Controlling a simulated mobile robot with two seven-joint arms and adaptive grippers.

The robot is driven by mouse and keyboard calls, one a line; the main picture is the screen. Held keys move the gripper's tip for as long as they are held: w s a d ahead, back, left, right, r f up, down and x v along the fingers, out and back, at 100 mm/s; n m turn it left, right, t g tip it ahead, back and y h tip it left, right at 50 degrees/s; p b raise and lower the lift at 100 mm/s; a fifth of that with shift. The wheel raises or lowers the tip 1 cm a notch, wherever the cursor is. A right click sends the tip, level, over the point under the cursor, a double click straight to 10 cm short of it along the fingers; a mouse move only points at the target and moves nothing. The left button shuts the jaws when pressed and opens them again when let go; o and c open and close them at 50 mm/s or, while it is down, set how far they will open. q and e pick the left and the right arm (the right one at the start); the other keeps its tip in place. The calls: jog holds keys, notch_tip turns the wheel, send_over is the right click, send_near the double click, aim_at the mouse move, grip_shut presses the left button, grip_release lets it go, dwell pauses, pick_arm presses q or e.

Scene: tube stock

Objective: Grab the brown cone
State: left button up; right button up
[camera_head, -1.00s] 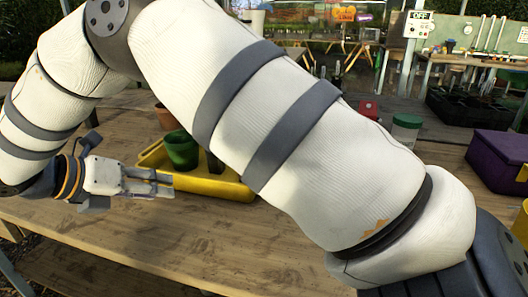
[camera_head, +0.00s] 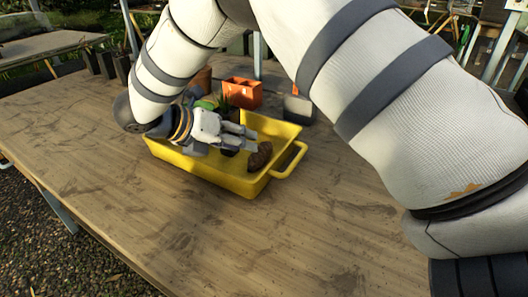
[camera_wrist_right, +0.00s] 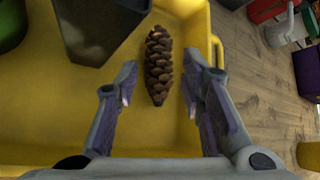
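The brown cone (camera_head: 261,155) lies in the yellow tray (camera_head: 215,176), near the handle end. In the right wrist view the scaly brown cone (camera_wrist_right: 158,65) lies lengthwise on the yellow tray floor. My right gripper (camera_head: 252,140) is over the tray beside the cone. In the wrist view my right gripper (camera_wrist_right: 159,80) is open, with one finger to each side of the cone and a gap on both sides. I cannot tell the height of the fingertips over the cone. My left gripper is not in view.
A dark pot (camera_wrist_right: 98,25) stands in the tray close to the cone. An orange container (camera_head: 243,92) and a grey box (camera_head: 298,108) stand behind the tray. The tray's yellow handle (camera_head: 290,162) sticks out to the right. The wooden table (camera_head: 90,150) is clear in front and left.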

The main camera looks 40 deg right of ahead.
aim_at(260, 157)
jog(key=x, duration=0.7)
jog(key=shift+w+d+r, duration=0.1)
jog(key=shift+w+d, duration=0.05)
jog(key=shift+w, duration=0.05)
jog(key=c, duration=0.7)
jog(key=shift+c, duration=0.2)
